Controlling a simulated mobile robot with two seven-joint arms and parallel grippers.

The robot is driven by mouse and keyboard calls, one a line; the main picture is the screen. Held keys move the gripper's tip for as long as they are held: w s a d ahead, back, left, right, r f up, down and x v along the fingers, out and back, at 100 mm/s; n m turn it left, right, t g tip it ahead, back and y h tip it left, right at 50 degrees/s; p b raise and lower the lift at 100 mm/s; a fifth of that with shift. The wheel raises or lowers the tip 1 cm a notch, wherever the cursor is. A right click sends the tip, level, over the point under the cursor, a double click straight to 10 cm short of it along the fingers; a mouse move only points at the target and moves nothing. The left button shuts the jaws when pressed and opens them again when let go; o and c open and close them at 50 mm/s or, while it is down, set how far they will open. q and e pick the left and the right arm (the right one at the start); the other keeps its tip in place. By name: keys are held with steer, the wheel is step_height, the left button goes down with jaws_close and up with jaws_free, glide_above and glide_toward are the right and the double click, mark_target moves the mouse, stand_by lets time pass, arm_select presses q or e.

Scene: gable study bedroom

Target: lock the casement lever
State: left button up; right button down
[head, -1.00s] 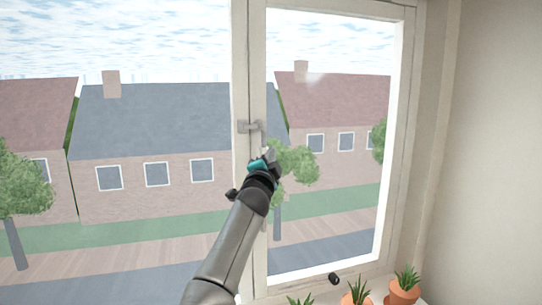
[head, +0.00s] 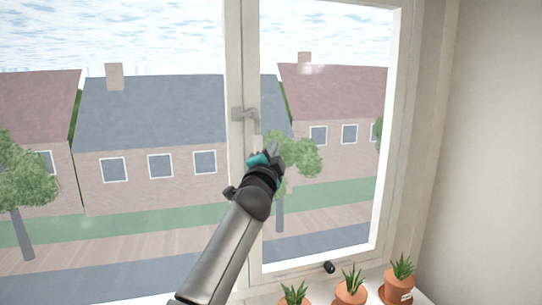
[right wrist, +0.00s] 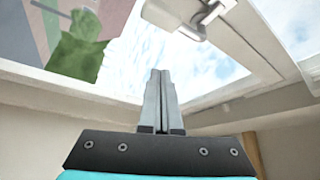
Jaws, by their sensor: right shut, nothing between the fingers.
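The casement lever (head: 250,114) is a small grey handle on the pale upright where the two window sashes meet. It has a short level part and an end that bends downward at its right. In the right wrist view the lever (right wrist: 207,16) is at the top, beyond and to the right of the fingertips, and partly cut off. My right gripper (head: 276,148) is just below and right of the lever, with its fingers pointing up. Its fingers (right wrist: 160,75) are shut together, empty and apart from the lever. My left gripper is not in view.
The window frame (head: 397,150) surrounds the right-hand pane. Potted plants (head: 351,292) stand along the sill at the lower right. A small black knob (head: 329,267) sits on the lower frame. A bare wall (head: 490,150) fills the right side.

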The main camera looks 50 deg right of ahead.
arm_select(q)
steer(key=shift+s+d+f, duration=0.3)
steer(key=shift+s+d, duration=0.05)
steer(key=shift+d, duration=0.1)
arm_select(e)
steer(key=shift+s+a, duration=0.3)
steer(key=shift+a, duration=0.4)
steer(key=shift+s+a, duration=0.3)
steer(key=shift+a, duration=0.35)
